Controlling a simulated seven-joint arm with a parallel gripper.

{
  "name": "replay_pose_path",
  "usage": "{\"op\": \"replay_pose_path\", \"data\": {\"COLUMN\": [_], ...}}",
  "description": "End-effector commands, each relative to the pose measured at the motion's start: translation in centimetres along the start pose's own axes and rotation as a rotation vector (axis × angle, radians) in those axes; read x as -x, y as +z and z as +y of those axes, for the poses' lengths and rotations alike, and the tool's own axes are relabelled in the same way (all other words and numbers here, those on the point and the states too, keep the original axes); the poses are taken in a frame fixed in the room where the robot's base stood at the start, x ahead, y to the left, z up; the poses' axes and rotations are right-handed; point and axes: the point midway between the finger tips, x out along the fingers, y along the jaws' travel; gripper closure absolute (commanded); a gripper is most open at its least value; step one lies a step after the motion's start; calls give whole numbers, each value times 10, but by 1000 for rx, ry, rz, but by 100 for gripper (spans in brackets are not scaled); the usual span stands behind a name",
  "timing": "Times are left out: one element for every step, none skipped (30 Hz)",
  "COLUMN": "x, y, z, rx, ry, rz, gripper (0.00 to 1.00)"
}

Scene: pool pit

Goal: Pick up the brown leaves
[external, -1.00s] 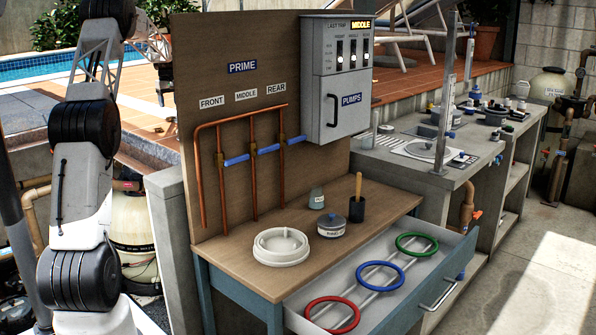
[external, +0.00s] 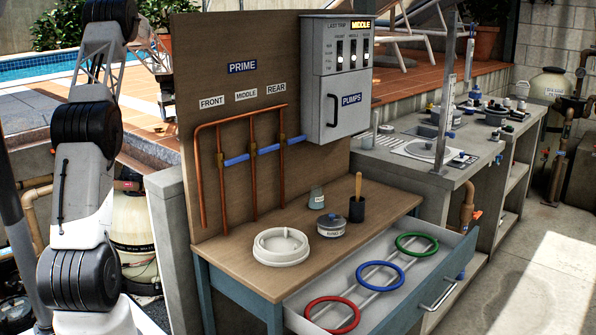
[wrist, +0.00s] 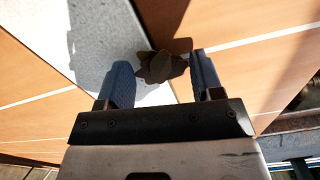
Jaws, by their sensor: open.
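In the wrist view, a small crumpled clump of brown leaves (wrist: 157,67) lies between and just beyond my fingertips, over a pale strip beside orange tiles. My gripper (wrist: 162,74) is open, with one blue-padded finger on each side of the leaves. A gap shows between the clump and the left finger; the right finger is closer to it. I cannot tell how high the fingers are above the leaves. In the external view, the end of my arm is partly hidden by the wooden board, and I cannot make out the leaves there.
The upright wooden board (external: 185,60) with copper pipes stands right of my arm. The pool (external: 40,66) and orange-tiled terrace (external: 150,112) lie behind. A table (external: 225,262) with an open drawer holding coloured rings stands in front.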

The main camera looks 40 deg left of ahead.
Motion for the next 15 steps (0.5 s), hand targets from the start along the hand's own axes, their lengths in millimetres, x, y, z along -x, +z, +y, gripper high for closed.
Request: {"op": "replay_pose_path", "data": {"x": [-5, -7, -9, -10, -11, -11, -11, -11, -11, -11, -11, -11, -11, -11, -11], "y": [0, 0, 0, 0, 0, 0, 0, 0, 0, 0, 0, 0, 0, 0, 0], "z": [0, 0, 0, 0, 0, 0, 0, 0, 0, 0, 0, 0, 0, 0, 0], "rx": [0, 0, 0, 0, 0, 0, 0, 0, 0, 0, 0, 0, 0, 0, 0], "ry": [0, 0, 0, 0, 0, 0, 0, 0, 0, 0, 0, 0, 0, 0, 0], "rz": [0, 0, -1, -1, -1, -1, -1, 0, 0, 0, 0, -1, 0, 0, 0], "gripper": [40, 40, 40, 40, 40, 40, 40, 40, 40, 40, 40, 40, 40, 40, 40]}}
